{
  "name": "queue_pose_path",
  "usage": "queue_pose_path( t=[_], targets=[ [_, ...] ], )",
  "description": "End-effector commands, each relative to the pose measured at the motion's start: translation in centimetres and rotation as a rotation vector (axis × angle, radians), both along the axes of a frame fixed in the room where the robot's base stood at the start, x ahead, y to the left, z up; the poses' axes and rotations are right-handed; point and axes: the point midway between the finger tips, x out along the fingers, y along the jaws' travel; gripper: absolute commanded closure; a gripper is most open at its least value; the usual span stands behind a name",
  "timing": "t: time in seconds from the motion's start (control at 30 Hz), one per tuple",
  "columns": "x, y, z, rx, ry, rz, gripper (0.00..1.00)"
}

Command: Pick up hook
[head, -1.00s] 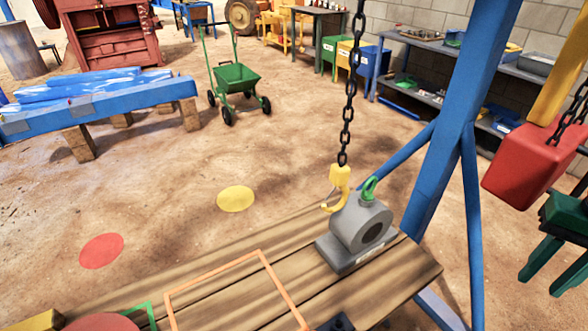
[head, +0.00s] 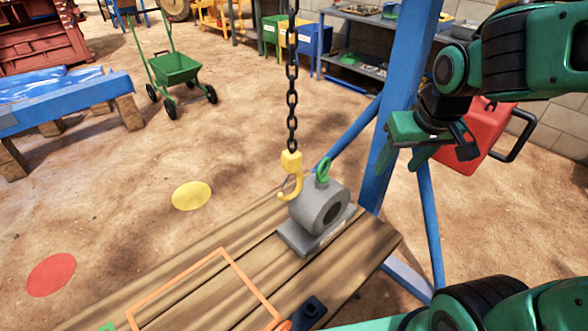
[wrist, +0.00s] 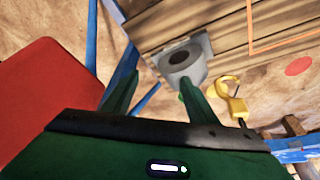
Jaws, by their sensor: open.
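The yellow hook (head: 291,180) hangs from a black chain (head: 292,100) above the wooden table, just left of a grey bearing block (head: 320,208) with a green ring (head: 323,170) on top. In the wrist view the hook (wrist: 230,92) is right of my fingers, apart from them. My gripper (head: 437,155) is in the air at the right, in front of the blue post, well to the right of the hook. In the wrist view my gripper's two green fingers (wrist: 155,95) are spread apart with nothing between them, the grey block (wrist: 183,62) beyond them.
A blue post (head: 398,110) with slanted braces stands behind the table's right end. An orange outlined square (head: 218,250) marks the wooden table (head: 365,250). A green cart (head: 176,70) stands on open sand.

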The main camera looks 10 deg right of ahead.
Motion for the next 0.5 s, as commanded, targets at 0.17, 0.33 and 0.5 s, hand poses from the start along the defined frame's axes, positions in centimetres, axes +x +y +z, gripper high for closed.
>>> queue_pose_path(
  t=[0.17,0.33,0.5],
  targets=[
    [6.1,9.5,1.2,0.026,-0.051,0.242,0.47],
    [8.9,16.0,1.5,0.047,-0.046,0.378,0.47],
    [10.0,19.7,1.6,0.059,-0.043,0.449,0.47]
  ],
)
